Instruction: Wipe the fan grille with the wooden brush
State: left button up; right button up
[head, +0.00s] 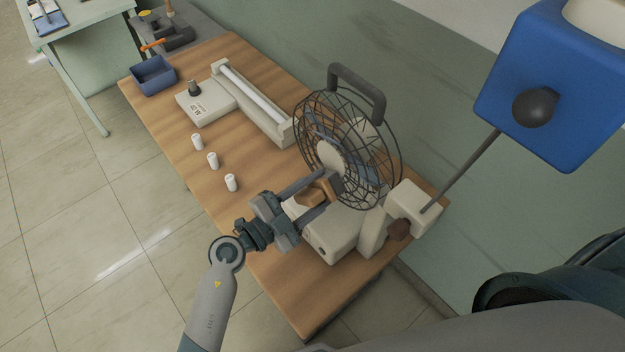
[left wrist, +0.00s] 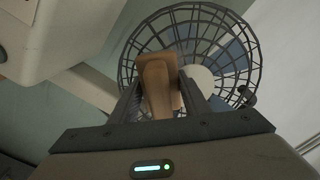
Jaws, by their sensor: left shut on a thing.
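The fan (head: 345,150) stands on the wooden table, with a round dark wire grille, a grey handle on top and a pale base. My left gripper (head: 322,190) is in front of the lower part of the grille, shut on the wooden brush (head: 313,197). The brush also shows in the left wrist view (left wrist: 158,85), between the fingers, with the fan grille (left wrist: 190,20) behind it. The brush end is at or very close to the grille; I cannot tell whether it touches. The bristles are hidden. My right gripper is not in view.
The table (head: 190,180) also holds several white cylinders (head: 213,160), a long pale holder with a roller (head: 255,100), a pale box with a dark knob (head: 205,102) and a blue bin (head: 153,75). A blue box (head: 550,85) on a rod rises at the right. The table's front left is clear.

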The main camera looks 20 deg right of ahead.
pick_arm(q)
jog(key=shift+s+d, duration=0.1)
jog(key=shift+s, duration=0.1)
jog(key=shift+s, duration=0.1)
jog(key=shift+s+d+r+p, duration=0.15)
jog(key=shift+s+d+p, duration=0.2)
jog(key=shift+s+p, duration=0.4)
jog(key=shift+s+d, duration=0.2)
jog(key=shift+s, duration=0.3)
jog(key=shift+s+d, duration=0.2)
jog(key=shift+s, duration=0.25)
jog(key=shift+w+a, duration=0.1)
jog(key=shift+w+a, duration=0.3)
jog(key=shift+w, duration=0.55)
jog(key=shift+w+a, duration=0.3)
jog(key=shift+w, duration=0.55)
jog(key=shift+w+a, duration=0.1)
jog(key=shift+w, duration=0.1)
